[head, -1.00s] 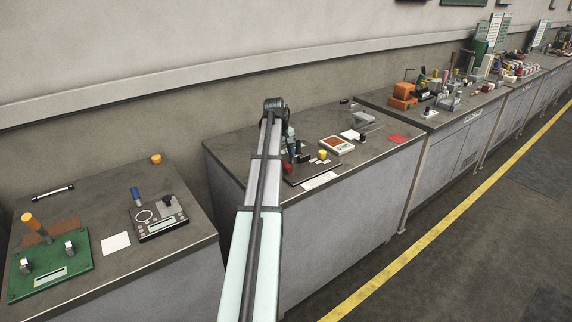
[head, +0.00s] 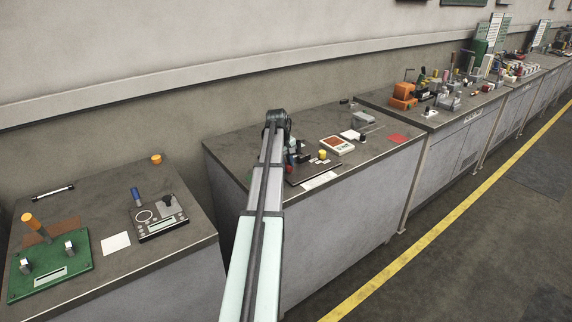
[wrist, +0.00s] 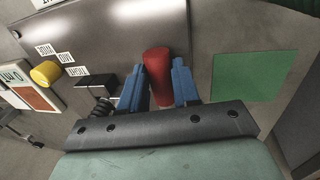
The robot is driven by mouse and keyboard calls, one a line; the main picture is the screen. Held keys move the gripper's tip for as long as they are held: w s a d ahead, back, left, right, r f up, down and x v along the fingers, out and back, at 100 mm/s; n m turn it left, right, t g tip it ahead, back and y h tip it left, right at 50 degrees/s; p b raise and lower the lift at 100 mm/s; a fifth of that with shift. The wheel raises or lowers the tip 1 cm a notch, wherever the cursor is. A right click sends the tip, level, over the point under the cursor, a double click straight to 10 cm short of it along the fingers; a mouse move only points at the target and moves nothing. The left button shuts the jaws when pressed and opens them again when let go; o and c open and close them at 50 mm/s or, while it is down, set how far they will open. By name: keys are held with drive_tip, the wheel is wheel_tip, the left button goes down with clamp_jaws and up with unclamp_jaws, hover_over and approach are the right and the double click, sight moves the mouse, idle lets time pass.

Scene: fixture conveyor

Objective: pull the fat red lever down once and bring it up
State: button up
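The fat red lever (wrist: 158,70) stands on a dark panel (wrist: 130,25) in the wrist view. My gripper (wrist: 160,85) has its two blue fingers on either side of the lever, with no clear gap between them and it. The fingers appear shut on the lever. In the head view the panel (head: 309,174) is on the middle bench, and my arm hides much of it. The gripper and most of the lever are hidden there.
In the wrist view, a black block (wrist: 96,88), a yellow knob (wrist: 44,73) and small white labels (wrist: 74,65) lie left of the lever. A green patch (wrist: 250,76) lies to the right. An orange-faced box (head: 337,146) stands right of the panel in the head view.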

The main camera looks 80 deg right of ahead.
clamp_jaws()
drive_tip(key=r, duration=0.1)
drive_tip(key=g+y, duration=0.1)
drive_tip(key=d+r+g+y, duration=0.1)
drive_tip(key=shift+w+r, duration=0.3)
drive_tip(key=shift+w, duration=0.1)
drive_tip(key=shift+w+d+r+n+g+y, duration=0.1)
drive_tip(key=shift+w+r+n+g+y, duration=0.05)
drive_tip(key=shift+r+g+y, duration=0.35)
drive_tip(key=shift+w+d+r+n+g+y, duration=0.1)
drive_tip(key=shift+w+r+n+g+y, duration=0.05)
drive_tip(key=shift+r+g+y, duration=0.3)
drive_tip(key=o, duration=0.5)
unclamp_jaws()
